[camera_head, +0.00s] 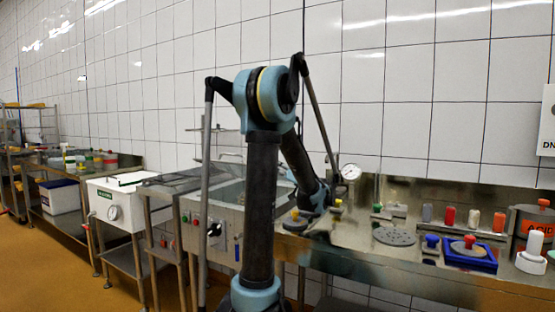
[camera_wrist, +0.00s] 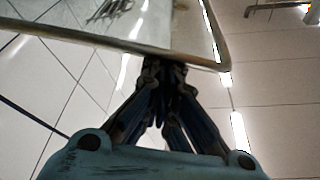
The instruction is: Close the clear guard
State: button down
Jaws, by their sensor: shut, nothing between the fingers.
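A see-through panel with a pale rim and a rounded corner, which looks like the clear guard (camera_wrist: 100,33), crosses the top of the wrist view. My gripper (camera_wrist: 170,62) is shut and empty, with its fingertips at the panel's lower rim. I cannot tell whether they touch it. In the head view my arm covers the middle of the scene, and I cannot make out the gripper's fingers there. A steel basin unit (camera_head: 228,222) with buttons and a dark knob stands behind my arm, and the guard is not clearly distinguishable there.
A steel counter (camera_head: 350,238) on the right holds a pressure gauge (camera_head: 350,172), a perforated disc (camera_head: 394,236), a blue tray (camera_head: 488,262) and several small coloured items. A white box with a dial (camera_head: 113,212) stands left. The tiled wall is close behind.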

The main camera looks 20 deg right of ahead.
jog(key=shift+s+a+f+n, duration=0.1)
jog(key=shift+s+f+n, duration=0.05)
jog(key=shift+f, duration=0.25)
jog(key=shift+s+a+f+n, duration=0.1)
jog(key=shift+f+n, duration=0.05)
jog(key=shift+f, duration=0.25)
jog(key=shift+s, duration=0.1)
